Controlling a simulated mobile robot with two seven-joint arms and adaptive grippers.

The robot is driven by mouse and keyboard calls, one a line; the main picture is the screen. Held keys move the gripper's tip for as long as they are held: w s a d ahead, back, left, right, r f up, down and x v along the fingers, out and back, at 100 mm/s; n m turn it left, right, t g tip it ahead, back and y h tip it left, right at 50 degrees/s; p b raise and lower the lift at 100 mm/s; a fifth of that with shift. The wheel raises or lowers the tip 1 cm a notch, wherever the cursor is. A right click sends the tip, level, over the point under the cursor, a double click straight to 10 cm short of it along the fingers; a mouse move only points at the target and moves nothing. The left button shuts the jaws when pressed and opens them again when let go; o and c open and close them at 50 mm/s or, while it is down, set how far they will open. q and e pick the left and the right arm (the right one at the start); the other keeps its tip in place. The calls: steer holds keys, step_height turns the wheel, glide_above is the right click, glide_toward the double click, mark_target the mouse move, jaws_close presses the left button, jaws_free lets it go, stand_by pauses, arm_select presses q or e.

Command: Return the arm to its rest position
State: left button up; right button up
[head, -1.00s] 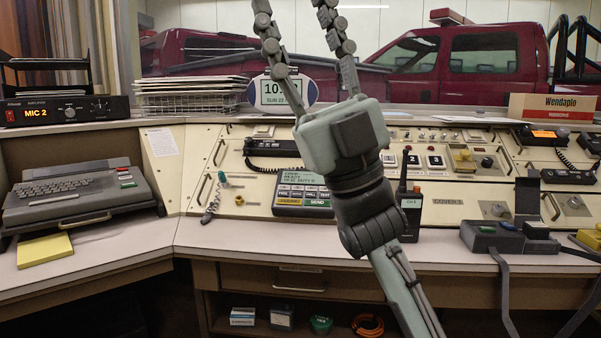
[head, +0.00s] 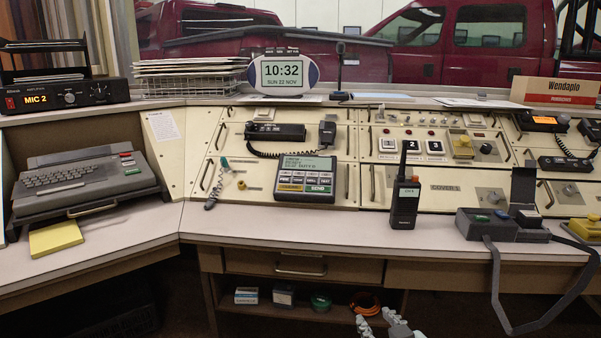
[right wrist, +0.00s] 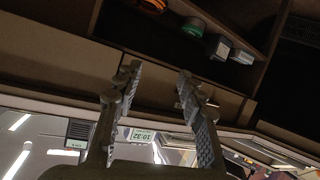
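My right gripper (head: 377,318) shows only partly at the bottom edge of the head view, below the desk's front edge and in front of the open shelf. In the right wrist view its two fingers (right wrist: 158,74) stand apart with nothing between them. The rest of my right arm is hidden below the head view. My left gripper and arm are not in view.
The desk (head: 330,234) holds a handheld radio (head: 405,203), a message terminal (head: 305,178), a keyboard unit (head: 82,184) and a yellow pad (head: 55,238). A grey strap (head: 497,290) hangs off the front at the right. The low shelf (head: 335,312) holds small boxes and an orange coil.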

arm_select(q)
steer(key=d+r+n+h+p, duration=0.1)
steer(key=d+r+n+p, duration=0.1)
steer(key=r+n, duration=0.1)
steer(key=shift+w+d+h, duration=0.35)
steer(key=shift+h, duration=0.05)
arm_select(e)
steer(key=s+d+f+g+h, duration=0.1)
steer(key=s+d+f+g, duration=0.4)
steer(key=s+f, duration=0.5)
steer(key=s+d+f+m+g+h, duration=0.1)
steer(key=s+d+f+g, duration=0.4)
steer(key=s+f, duration=0.5)
steer(key=s+d+h, duration=0.1)
steer(key=s, duration=0.6)
steer(key=shift+d+m, duration=0.2)
steer(key=shift+m, duration=0.1)
steer(key=shift+f, duration=0.1)
